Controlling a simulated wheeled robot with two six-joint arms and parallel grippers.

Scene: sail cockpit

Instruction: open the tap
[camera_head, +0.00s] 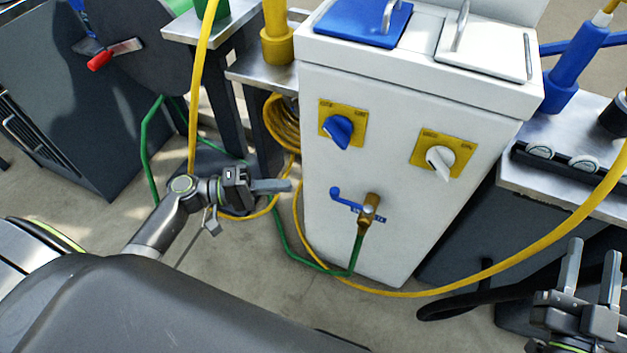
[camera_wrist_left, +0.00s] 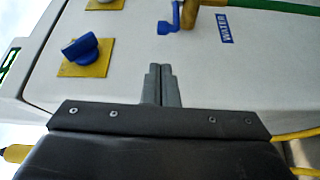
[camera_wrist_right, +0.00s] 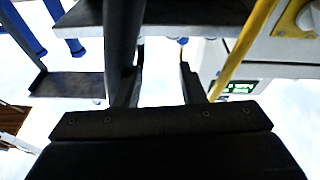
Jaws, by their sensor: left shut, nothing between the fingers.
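The tap is a brass body (camera_head: 369,211) with a blue lever handle (camera_head: 343,200), low on the front of a white cabinet (camera_head: 330,240). The lever points to the left of the body. A green hose (camera_head: 355,254) hangs from the tap. In the left wrist view the blue lever (camera_wrist_left: 168,26) and the brass body (camera_wrist_left: 205,20) show at the top edge. My left gripper (camera_head: 288,186) is shut and empty, left of the lever and apart from it. Its closed fingers also show in the left wrist view (camera_wrist_left: 161,72). My right gripper (camera_head: 590,250) is open and empty at the lower right, far from the tap.
A blue rotary switch (camera_head: 338,131) and a white one (camera_head: 440,162) on yellow plates sit above the tap. A yellow hose (camera_head: 470,277) crosses in front of the cabinet's base and rises at the right. A steel bench (camera_head: 570,190) stands to the right.

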